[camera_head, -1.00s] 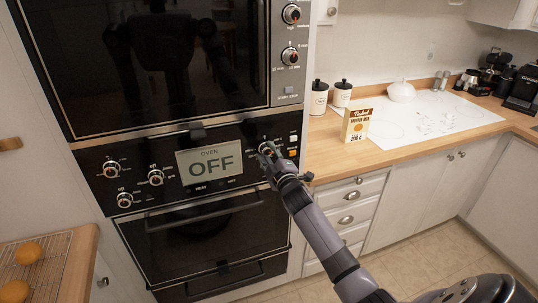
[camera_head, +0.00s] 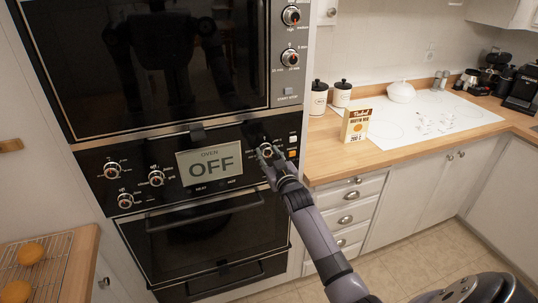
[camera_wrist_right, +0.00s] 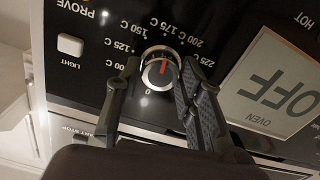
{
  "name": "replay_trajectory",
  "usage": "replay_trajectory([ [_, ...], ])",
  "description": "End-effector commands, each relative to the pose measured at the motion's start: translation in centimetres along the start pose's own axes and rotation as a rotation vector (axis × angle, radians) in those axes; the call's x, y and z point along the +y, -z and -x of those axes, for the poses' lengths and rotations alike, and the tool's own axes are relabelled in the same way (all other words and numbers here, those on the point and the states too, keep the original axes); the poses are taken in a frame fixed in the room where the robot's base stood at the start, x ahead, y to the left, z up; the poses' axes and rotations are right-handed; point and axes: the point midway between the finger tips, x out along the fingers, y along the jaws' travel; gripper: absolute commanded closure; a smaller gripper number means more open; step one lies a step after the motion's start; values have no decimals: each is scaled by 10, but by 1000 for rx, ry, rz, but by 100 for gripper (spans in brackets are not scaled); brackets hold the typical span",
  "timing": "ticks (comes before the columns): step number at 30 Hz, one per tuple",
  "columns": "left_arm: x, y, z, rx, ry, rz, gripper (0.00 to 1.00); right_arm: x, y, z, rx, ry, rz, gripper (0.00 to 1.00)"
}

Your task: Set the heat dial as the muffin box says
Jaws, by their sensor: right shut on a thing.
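The heat dial (camera_wrist_right: 158,70) is a round metal knob with a red mark, on the black oven panel. Printed marks around it run from 0 through 100, 125, 150, 175, 200 and 225 C. My right gripper (camera_head: 267,152) is shut on the dial, one finger on each side in the right wrist view. The red mark's exact setting is hard to tell. The oven display (camera_head: 209,163) reads OFF. The muffin box (camera_head: 356,124) stands upright on the wooden counter; its small bottom line seems to read 200 C. My left gripper is not in view.
More knobs (camera_head: 156,178) sit left of the display. An oven door handle (camera_head: 203,212) runs below the panel, and an upper oven (camera_head: 150,60) is above. White and orange buttons (camera_head: 293,139) lie right of the dial. Canisters (camera_head: 319,98) stand behind the box.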

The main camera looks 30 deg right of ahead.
Motion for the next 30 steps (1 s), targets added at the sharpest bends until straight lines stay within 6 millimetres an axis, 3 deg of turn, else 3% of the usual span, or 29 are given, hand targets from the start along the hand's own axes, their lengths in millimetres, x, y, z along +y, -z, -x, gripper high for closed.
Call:
replay_trajectory([
  [15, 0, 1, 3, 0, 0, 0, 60, -2, -3, 0, -7, 1, -401, 93],
  [30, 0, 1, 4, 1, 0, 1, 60, -1, -3, 0, -8, 1, -519, 93],
])
